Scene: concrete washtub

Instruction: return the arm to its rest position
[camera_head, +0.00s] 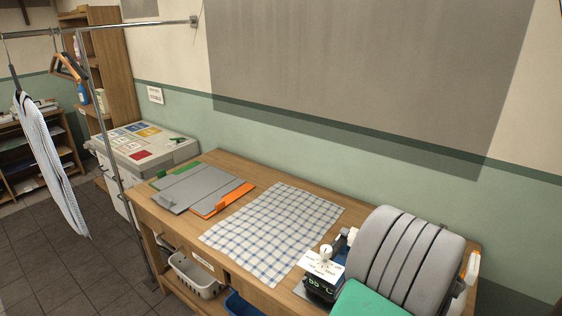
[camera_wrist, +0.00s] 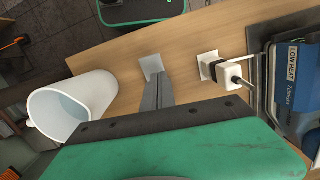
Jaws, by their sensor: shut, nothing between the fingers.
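My gripper (camera_wrist: 153,72) shows in the wrist view as narrow grey fingers, shut and empty. It reaches out over a brown wooden surface (camera_wrist: 198,32) and is apart from the things around it. I cannot make out the fingers in the head view, so the arm's full pose is not clear.
In the head view, a checked cloth (camera_head: 275,230) and grey board (camera_head: 196,187) lie on the table. A shirt (camera_head: 48,165) hangs left.

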